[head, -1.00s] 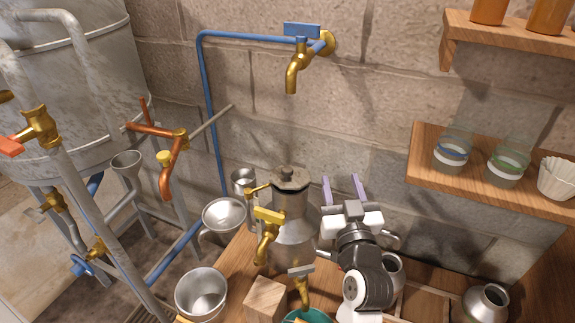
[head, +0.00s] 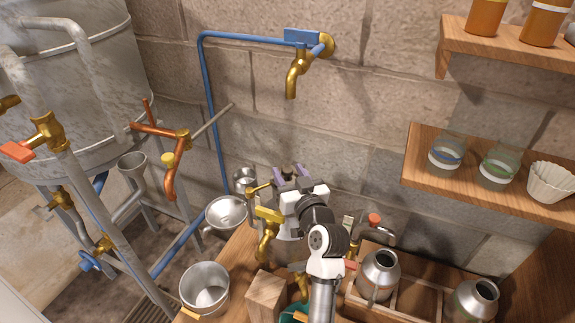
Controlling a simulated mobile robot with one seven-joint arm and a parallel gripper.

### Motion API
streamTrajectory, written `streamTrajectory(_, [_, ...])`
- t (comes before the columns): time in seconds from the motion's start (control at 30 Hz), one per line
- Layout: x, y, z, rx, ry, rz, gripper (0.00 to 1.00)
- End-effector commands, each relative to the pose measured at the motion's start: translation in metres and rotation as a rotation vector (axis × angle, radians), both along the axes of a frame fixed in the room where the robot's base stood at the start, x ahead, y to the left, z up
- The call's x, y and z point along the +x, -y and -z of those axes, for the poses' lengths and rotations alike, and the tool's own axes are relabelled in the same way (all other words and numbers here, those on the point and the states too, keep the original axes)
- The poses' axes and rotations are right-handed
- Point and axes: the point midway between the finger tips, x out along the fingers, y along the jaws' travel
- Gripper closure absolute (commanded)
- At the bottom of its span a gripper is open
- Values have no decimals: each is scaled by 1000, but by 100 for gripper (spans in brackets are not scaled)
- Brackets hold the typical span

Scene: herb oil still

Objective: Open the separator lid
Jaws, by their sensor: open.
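The separator (head: 284,249) is a grey metal can with brass taps (head: 267,216) on its front, standing on the wooden bench. My gripper (head: 291,173) is over its top in the head view. The purple fingers are apart, one on each side of the dark lid knob (head: 288,170). I cannot tell whether they touch it. The gripper and wrist hide most of the lid and much of the can's right side. The lid appears to be on the can.
A metal jug (head: 226,212) and an open metal cup (head: 204,290) stand left of the separator. A wooden block (head: 266,297) is in front. Metal flasks (head: 379,272) sit in a wooden rack at right. A blue-handled wall tap (head: 297,72) hangs above, with clear air between.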

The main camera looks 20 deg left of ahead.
Motion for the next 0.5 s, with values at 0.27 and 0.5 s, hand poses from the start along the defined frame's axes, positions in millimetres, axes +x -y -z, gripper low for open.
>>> streamTrajectory(0.27, [13, -13, 0, 0, 0, 0, 53])
streamTrajectory(0.5, [13, -13, 1, 0, 0, 1, 54])
